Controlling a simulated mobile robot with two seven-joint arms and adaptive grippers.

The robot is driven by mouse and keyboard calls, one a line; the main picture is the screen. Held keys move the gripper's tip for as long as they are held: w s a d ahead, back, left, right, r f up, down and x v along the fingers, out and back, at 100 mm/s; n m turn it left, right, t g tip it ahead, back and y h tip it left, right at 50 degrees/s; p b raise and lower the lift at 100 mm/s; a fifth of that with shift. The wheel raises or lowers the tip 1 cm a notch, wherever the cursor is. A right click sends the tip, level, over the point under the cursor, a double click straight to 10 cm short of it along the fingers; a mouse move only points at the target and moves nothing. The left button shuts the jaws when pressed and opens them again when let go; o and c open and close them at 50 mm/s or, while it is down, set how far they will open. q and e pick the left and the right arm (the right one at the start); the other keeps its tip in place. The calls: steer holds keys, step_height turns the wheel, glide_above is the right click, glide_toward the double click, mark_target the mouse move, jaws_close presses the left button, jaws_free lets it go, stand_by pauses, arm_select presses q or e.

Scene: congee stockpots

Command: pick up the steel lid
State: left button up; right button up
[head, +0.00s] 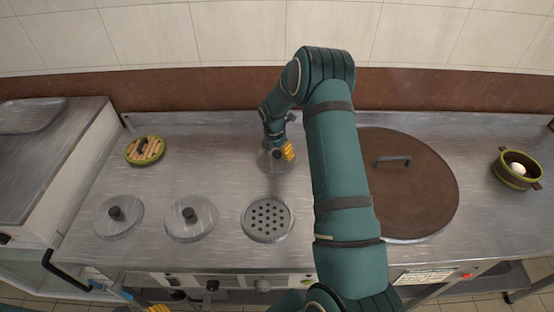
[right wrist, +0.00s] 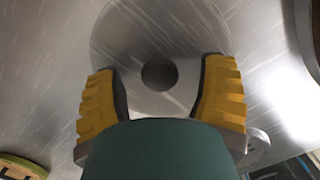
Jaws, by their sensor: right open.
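A round steel lid (head: 267,164) with a dark knob lies on the steel counter near the back, partly hidden by my right gripper (head: 284,153). In the right wrist view the steel lid (right wrist: 160,32) is below the gripper, its dark knob (right wrist: 159,74) between the two yellow fingers. My right gripper (right wrist: 162,85) is open, with a gap on each side of the knob. Two more steel lids with dark knobs lie at the front left, one (head: 130,222) beside the other (head: 203,226). Of my left gripper (head: 158,308) only a yellow bit shows at the bottom edge.
A perforated steel disc (head: 267,219) lies in front. A big brown round cover (head: 425,190) with a handle is at right, partly behind my right arm.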

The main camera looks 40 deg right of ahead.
steer(key=shift+f, duration=0.45)
steer(key=shift+r, duration=0.1)
jaws_close()
steer(key=shift+r, duration=0.1)
